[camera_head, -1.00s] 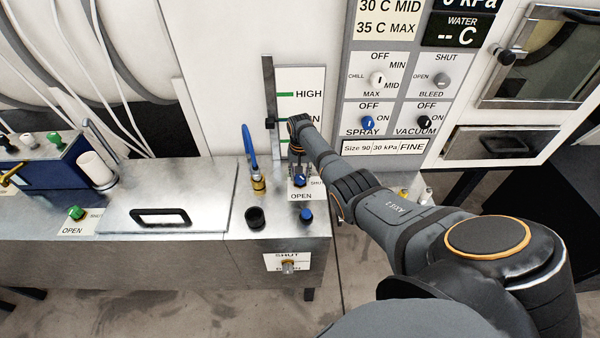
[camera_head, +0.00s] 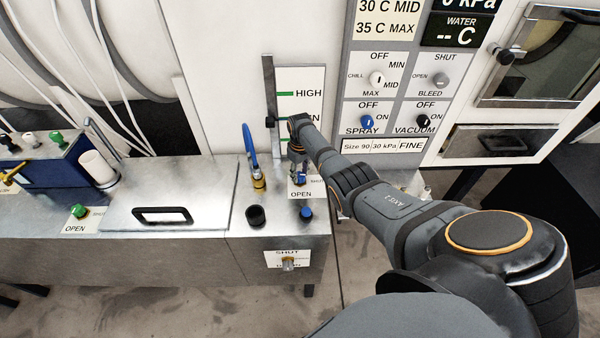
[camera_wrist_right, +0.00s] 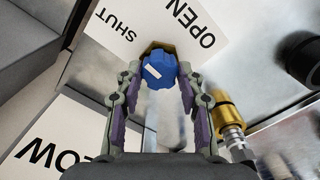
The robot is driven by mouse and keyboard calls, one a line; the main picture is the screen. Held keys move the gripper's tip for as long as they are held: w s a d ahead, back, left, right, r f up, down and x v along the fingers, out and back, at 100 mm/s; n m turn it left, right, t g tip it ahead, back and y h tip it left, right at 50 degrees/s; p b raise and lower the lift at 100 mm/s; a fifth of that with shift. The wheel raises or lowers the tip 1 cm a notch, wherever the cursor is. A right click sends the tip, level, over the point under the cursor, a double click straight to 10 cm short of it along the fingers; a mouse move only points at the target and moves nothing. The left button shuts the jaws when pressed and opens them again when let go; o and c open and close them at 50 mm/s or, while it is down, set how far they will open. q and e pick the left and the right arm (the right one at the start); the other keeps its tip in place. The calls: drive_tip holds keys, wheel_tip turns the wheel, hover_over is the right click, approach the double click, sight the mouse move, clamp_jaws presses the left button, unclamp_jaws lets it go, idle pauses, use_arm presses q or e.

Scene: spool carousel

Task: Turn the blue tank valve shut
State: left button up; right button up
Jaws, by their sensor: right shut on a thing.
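The blue tank valve (camera_wrist_right: 160,76) is a faceted blue knob on a brass base, with a small white mark on its face. Its white label (camera_wrist_right: 178,38) reads OPEN and SHUT. In the wrist view my right gripper (camera_wrist_right: 158,70) has a fingertip on each side of the knob and is shut on it. In the head view the right gripper (camera_head: 298,170) reaches down to the valve at the back of the steel bench top, largely hiding the knob. I cannot tell exactly which word the mark points at. My left gripper is not in view.
A black cap (camera_head: 255,215) and another blue knob (camera_head: 306,214) are in front. A level gauge (camera_head: 270,105) stands behind. The flat lid (camera_head: 118,190) to the left is clear.

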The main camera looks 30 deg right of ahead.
sight(300, 175)
drive_tip(key=shift+n, duration=0.5)
drive_tip(key=o, duration=1.2)
drive_tip(key=shift+c, duration=0.2)
drive_tip(key=shift+r, duration=0.1)
wheel_tip(300, 175, up, 12)
